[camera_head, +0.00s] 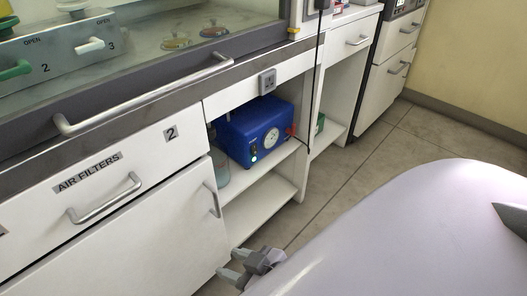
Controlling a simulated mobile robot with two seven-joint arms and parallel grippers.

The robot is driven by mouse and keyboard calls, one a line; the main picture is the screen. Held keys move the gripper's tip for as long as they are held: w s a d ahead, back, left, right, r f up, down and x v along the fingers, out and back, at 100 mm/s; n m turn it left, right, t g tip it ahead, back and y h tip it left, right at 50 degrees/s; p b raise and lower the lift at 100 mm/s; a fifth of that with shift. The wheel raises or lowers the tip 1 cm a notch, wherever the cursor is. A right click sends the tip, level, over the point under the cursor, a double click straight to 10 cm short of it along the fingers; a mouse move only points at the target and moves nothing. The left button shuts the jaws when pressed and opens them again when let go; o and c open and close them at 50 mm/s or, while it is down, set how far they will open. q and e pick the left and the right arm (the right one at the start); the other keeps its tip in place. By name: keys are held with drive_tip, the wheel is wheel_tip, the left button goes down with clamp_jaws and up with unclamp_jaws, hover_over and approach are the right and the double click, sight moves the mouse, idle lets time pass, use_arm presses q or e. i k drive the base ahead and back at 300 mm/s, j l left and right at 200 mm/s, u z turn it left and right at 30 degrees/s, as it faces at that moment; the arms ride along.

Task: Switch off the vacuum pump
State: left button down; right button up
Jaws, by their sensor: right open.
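The vacuum pump (258,122) is a blue box with a round white dial on its front. It stands on the upper shelf of an open cabinet bay below the bench. A small pale greenish lit spot (254,157) shows low on its front; I cannot tell its switch position. A red fitting (291,130) is at its right side. My right gripper (235,265) is open and empty, at the bottom of the view, in front of and below the pump, apart from it. My left gripper is not in view.
A drawer labelled AIR FILTERS (98,184) with a protruding handle is to the left. A long bar handle (145,95) runs along the bench front. A small grey box (267,82) with a cable hangs above the pump. The tiled floor (385,165) at right is clear.

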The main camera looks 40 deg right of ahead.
sight(254, 148)
drive_tip(key=l+u, duration=0.1)
drive_tip(key=l, duration=0.45)
drive_tip(key=k+l+u, duration=0.1)
drive_tip(key=l, duration=0.4)
drive_tip(key=k+l+u, duration=0.15)
drive_tip(key=l, duration=0.35)
drive_tip(key=k+l, duration=0.1)
drive_tip(key=l, duration=0.8)
drive_tip(key=k+l, duration=0.15)
drive_tip(key=l, duration=0.3)
drive_tip(key=k+l, duration=0.1)
drive_tip(key=l, duration=0.35)
drive_tip(key=k+l, duration=0.1)
drive_tip(key=l, duration=0.8)
drive_tip(key=i+l, duration=0.15)
drive_tip(key=i, duration=0.8)
